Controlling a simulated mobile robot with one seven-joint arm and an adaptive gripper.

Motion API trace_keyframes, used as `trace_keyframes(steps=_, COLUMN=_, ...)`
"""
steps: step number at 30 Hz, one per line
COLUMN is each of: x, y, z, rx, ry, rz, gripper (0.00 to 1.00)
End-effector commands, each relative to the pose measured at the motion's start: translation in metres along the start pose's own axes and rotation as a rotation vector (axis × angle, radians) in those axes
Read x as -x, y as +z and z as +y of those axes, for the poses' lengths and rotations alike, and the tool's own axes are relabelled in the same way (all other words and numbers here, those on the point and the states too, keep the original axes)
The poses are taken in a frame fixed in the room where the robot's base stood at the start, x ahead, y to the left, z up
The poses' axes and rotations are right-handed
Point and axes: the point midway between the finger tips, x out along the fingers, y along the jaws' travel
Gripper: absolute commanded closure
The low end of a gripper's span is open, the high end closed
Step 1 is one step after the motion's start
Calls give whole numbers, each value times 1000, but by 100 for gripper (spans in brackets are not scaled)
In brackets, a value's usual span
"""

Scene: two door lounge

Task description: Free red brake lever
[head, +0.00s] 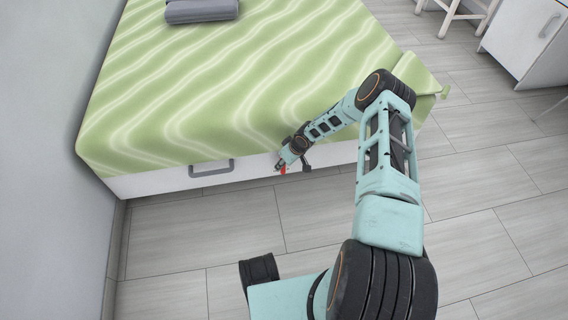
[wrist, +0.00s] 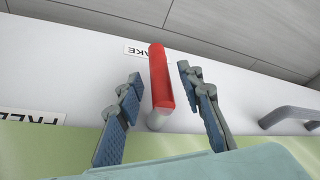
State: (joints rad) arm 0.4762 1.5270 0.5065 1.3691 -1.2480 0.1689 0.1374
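The red brake lever (wrist: 160,80) is a red bar on a pale round pivot on the bed's white side panel. In the wrist view its far end lies over a white label (wrist: 134,50) of which "AKE" shows. Another label (wrist: 30,117), reading "FREE" upside down, is at the left edge. My gripper (wrist: 159,74) is open, one finger on each side of the lever, with gaps showing on both sides. In the head view my gripper (head: 281,163) is at the bed's front side, with a small bit of the red lever (head: 283,170) showing.
A grey handle (wrist: 290,114) sticks out of the panel at right in the wrist view; in the head view the handle (head: 211,168) is left of my gripper. The bed (head: 200,90) has a green wavy cover. Bare floor (head: 205,220) lies in front.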

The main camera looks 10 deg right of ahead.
Motion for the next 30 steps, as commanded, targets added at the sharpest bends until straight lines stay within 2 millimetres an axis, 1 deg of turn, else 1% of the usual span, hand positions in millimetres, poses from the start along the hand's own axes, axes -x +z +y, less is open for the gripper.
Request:
trace_keyframes(steps=3, x=0, y=0, z=0, rx=0, ry=0, rz=0, gripper=66)
trace_keyframes(steps=12, x=0, y=0, z=0, rx=0, ry=0, rz=0, gripper=99)
trace_keyframes(steps=13, x=0, y=0, z=0, rx=0, ry=0, rz=0, gripper=100)
trace_keyframes(steps=23, x=0, y=0, z=0, rx=1, ry=0, rz=0, gripper=100)
trace_keyframes(steps=30, x=1, y=-1, z=-5, rx=9, ry=9, rz=-8, gripper=100)
